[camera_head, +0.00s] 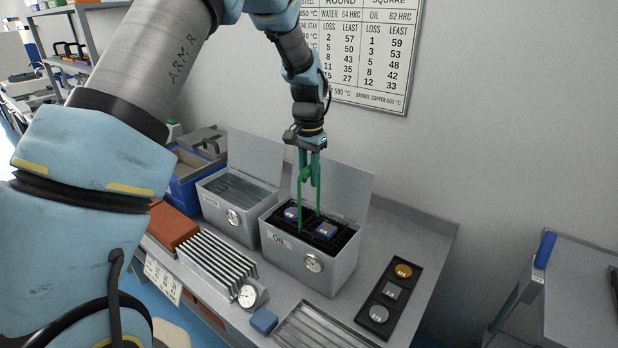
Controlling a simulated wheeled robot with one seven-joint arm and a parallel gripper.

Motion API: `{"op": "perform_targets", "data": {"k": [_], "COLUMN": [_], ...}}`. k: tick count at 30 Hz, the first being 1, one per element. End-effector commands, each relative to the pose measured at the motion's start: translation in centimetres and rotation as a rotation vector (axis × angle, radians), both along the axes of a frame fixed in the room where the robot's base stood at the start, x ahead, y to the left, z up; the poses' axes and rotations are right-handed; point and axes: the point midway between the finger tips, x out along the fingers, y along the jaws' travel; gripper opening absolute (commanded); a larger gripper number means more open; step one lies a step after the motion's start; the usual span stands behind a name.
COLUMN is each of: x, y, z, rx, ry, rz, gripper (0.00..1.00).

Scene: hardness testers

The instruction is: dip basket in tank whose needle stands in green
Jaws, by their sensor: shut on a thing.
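My gripper (311,152) is shut on the top of the green handle of a dark basket (301,195). The basket sits in the mouth of the right-hand tank (283,255), labelled "Oil", and a round piece (292,213) and a square piece (326,230) lie in it. How deep the basket is in the tank is hard to tell. The oil tank's dial (313,263) is on its front. The other tank (218,208) stands open to the left with its own dial (233,217). Both needles and their colour zones are too small to read.
Both tank lids (345,190) stand open behind. A finned metal block (215,262) with a gauge, a blue block (264,320) and a grooved tray lie in front. A dark tray (400,270) with several pieces is at the right. A wall chart (365,50) hangs behind.

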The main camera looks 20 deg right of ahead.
Motion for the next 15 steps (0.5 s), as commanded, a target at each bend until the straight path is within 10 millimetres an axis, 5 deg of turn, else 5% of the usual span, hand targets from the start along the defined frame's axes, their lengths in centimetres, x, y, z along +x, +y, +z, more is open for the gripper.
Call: {"op": "perform_targets", "data": {"k": [15], "x": [0.1], "y": [-0.1], "z": [4.5], "rx": [-0.002], "ry": [-0.002], "rz": [0.0], "gripper": [0.0]}}
